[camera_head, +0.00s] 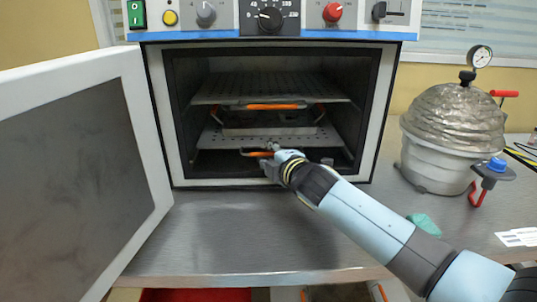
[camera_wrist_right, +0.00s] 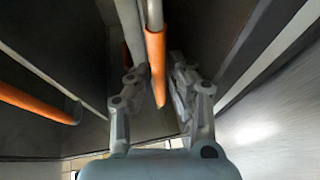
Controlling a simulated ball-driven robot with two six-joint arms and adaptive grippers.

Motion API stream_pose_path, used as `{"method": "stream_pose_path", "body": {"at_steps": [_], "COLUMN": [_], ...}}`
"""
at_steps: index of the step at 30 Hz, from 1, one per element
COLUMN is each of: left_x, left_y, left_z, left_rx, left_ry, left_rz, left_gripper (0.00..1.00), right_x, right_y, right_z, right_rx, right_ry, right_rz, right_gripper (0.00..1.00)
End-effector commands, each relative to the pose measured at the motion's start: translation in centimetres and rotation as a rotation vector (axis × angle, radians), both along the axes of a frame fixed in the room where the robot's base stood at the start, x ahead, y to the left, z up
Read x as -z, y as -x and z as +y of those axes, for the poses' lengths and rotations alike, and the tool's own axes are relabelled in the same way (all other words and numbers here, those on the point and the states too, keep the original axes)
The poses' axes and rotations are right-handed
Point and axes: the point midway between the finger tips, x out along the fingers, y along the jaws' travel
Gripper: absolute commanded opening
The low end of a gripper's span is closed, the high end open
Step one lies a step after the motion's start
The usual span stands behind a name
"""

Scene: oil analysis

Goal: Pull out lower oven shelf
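The oven (camera_head: 158,130) stands open, its white door (camera_head: 140,130) swung out to the left. Inside, the lower shelf (camera_head: 215,140) is a perforated metal plate with an orange-gripped handle (camera_head: 255,153) at its front. My right gripper (camera_head: 272,160) is at the right part of this handle. In the right wrist view the orange grip (camera_wrist_right: 156,65) lies between the two fingers of my right gripper (camera_wrist_right: 158,90); they are apart, with a gap visible on the right side. My left gripper is not in view.
The upper shelf (camera_head: 215,90) has its own orange handle (camera_head: 275,106), above the lower one. The steel counter (camera_head: 240,235) in front is clear. A silver-domed vessel (camera_head: 450,120) stands at right.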

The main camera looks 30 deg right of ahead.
Motion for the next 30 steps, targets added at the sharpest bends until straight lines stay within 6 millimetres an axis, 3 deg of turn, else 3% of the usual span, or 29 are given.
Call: {"method": "stream_pose_path", "body": {"at_steps": [7, 12, 30], "left_x": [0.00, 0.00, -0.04], "left_y": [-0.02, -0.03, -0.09], "left_z": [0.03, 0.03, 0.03], "left_rx": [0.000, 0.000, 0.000], "left_ry": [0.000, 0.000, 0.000], "left_rz": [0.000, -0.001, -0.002], "left_gripper": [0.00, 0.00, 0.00], "right_x": [0.05, 0.04, -0.01], "right_y": [-0.08, -0.06, 0.08], "right_z": [-0.01, -0.02, 0.07], "right_rx": [0.000, 0.000, 0.001], "right_ry": [-0.001, -0.001, -0.003], "right_rz": [0.001, 0.001, 0.000], "right_gripper": [0.18, 0.00, 0.00]}}
